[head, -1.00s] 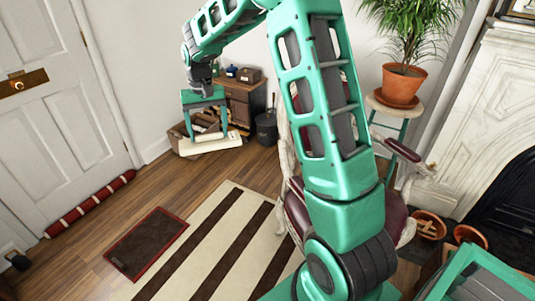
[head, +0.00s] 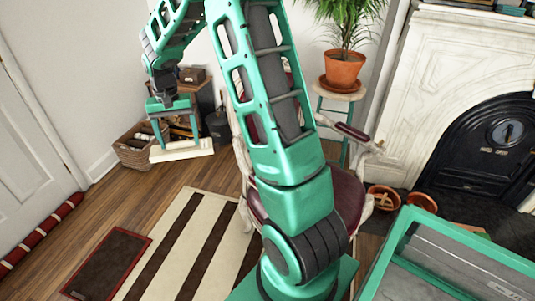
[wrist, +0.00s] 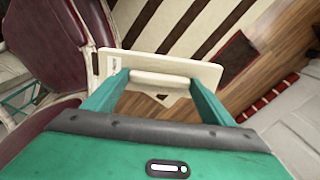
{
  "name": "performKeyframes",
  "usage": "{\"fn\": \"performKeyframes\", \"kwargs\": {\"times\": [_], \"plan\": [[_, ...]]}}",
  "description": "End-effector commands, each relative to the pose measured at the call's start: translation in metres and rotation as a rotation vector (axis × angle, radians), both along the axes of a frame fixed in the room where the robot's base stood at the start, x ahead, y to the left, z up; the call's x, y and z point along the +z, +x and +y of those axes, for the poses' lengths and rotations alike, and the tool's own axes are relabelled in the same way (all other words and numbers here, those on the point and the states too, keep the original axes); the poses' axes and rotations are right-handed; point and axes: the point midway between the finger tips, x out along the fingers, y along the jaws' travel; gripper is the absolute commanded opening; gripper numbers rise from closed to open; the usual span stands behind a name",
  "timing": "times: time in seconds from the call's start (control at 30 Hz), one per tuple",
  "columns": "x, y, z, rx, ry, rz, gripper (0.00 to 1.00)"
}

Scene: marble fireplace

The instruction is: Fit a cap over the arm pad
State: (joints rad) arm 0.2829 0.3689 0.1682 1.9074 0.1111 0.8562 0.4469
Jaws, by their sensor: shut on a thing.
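My gripper (head: 180,148) is shut on a cream cap (head: 196,153), a flat cloth-like piece held out at the left of the head view. In the wrist view the cap (wrist: 205,73) spans beyond both fingers, with a raised roll between them. The armchair (head: 343,205) has burgundy upholstery and a pale frame; my arm covers much of it in the head view. One burgundy arm pad (head: 353,132) shows bare at the chair's right, well apart from the gripper. The other arm pad is not clear in the head view. Burgundy upholstery (wrist: 70,22) lies left of the cap in the wrist view.
A wicker basket (head: 133,158) and wooden cabinet stand behind the gripper. A potted plant (head: 342,70) sits on a stool behind the chair. Terracotta pots (head: 384,196) lie near the fireplace (head: 425,100). A striped rug (head: 190,235) and dark mat (head: 105,262) leave open floor.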

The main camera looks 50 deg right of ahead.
Motion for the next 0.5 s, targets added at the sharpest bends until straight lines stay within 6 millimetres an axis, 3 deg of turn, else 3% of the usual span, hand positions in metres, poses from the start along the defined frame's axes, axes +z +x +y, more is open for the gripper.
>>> {"fn": "performKeyframes", "kwargs": {"times": [0.03,0.2,0.4,0.5], "plan": [[-0.005,-0.016,-0.023,-0.081,-0.003,0.001,0.55],[-0.022,-0.071,-0.085,-0.359,-0.006,0.001,0.55],[-0.042,-0.146,-0.141,-0.699,-0.004,-0.002,0.55],[-0.05,-0.18,-0.158,-0.847,0.0,-0.004,0.55]]}}
